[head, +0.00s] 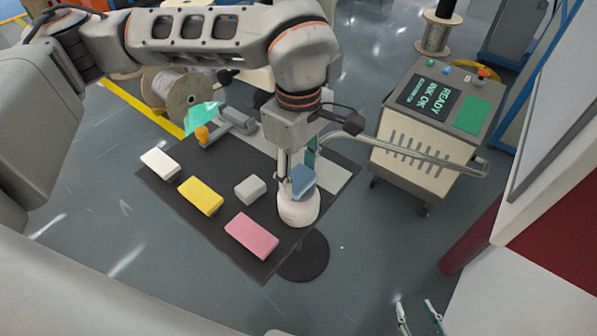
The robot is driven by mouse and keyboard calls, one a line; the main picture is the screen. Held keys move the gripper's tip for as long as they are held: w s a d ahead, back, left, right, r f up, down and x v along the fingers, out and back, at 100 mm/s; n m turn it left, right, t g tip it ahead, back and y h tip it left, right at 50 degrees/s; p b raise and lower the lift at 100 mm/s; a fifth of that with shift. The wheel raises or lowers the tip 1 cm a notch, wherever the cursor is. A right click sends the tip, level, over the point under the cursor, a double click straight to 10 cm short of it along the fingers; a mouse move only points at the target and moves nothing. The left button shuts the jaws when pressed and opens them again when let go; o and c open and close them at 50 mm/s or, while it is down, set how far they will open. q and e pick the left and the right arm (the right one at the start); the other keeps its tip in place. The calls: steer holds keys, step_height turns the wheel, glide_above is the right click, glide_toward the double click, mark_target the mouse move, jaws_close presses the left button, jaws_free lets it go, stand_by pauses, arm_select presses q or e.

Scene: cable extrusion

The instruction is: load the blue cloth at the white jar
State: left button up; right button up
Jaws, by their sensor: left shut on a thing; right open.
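The blue cloth (303,180) is a small folded block in the head view, right of centre. My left gripper (293,187) points down and is shut on it, partly hiding it. The white jar (298,210) stands upright near the right side of the dark table, directly below the cloth. The cloth is at the jar's top in the picture; whether it touches the jar or is inside it I cannot tell. My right gripper (420,318) is open and empty at the bottom right edge, away from the table.
White (160,163), yellow (200,197), grey (250,188) and pink (252,236) blocks lie on the dark table (213,236). A metal fixture with an orange knob (203,134) is at its back. A machine (425,150) reading "READY INK OK" stands right.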

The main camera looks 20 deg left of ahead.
mark_target(298, 175)
stand_by(0.5)
arm_select(q)
steer(key=shift+r+p, duration=1)
steer(key=shift+r, duration=0.75)
steer(key=shift+r+p, duration=0.9)
steer(key=shift+r, duration=0.85)
